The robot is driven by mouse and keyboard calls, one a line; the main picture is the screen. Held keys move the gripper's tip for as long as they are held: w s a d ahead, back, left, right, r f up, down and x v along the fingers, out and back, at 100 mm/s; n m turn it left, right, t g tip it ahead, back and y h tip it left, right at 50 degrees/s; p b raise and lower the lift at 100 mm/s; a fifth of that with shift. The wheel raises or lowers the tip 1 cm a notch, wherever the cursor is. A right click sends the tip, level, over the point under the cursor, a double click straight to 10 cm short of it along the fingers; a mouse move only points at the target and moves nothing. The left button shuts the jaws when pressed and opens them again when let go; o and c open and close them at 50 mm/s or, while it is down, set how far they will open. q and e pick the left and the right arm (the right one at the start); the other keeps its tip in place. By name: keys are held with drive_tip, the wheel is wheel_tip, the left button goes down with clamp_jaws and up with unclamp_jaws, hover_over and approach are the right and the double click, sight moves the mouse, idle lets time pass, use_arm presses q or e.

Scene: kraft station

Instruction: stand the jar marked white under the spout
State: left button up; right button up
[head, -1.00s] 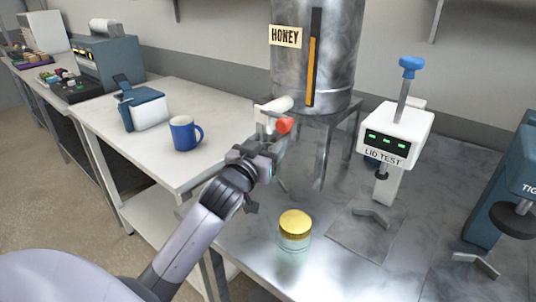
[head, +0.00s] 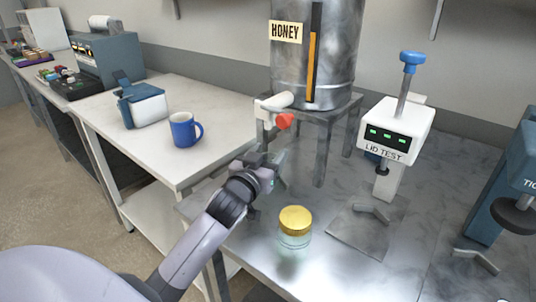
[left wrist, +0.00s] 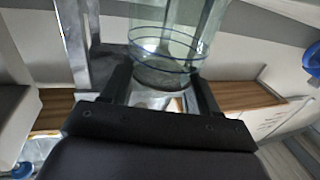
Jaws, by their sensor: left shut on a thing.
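My left gripper (head: 272,172) is below and a little in front of the honey tank's spout (head: 274,103), which has a red knob. In the left wrist view, the fingers of this gripper (left wrist: 163,78) are shut on a clear glass jar (left wrist: 175,38), one on each side. In the head view this jar is hard to make out behind the gripper. I see no white mark on it. A second glass jar with a gold lid (head: 295,222) stands upright on the steel bench, to the right of and nearer than the gripper. My right gripper is not in view.
The tank marked HONEY (head: 330,60) stands on a metal stand (head: 318,145). The LID TEST machine (head: 392,135) is to its right, with a grey plate (head: 362,225) before it. A blue mug (head: 183,131) stands on the white table (head: 160,167) to the left.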

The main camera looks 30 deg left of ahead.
use_arm(q)
drive_tip(key=shift+f, duration=0.2)
drive_tip(key=o, duration=1.1)
drive_tip(key=shift+f, duration=0.1)
drive_tip(key=shift+c, duration=0.2)
drive_tip(key=shift+o, duration=1)
drive_tip(key=shift+s+f, duration=0.1)
drive_tip(key=shift+f, duration=0.05)
drive_tip(key=shift+r, duration=0.2)
drive_tip(key=shift+r+p, duration=0.45)
drive_tip(key=shift+r, duration=0.1)
drive_tip(key=s+d+b, duration=0.1)
drive_tip(key=s+d, duration=0.1)
drive_tip(key=s, duration=0.9)
drive_tip(key=shift+s+b, duration=0.3)
drive_tip(key=shift+s, duration=0.05)
drive_tip(key=shift+r, duration=0.1)
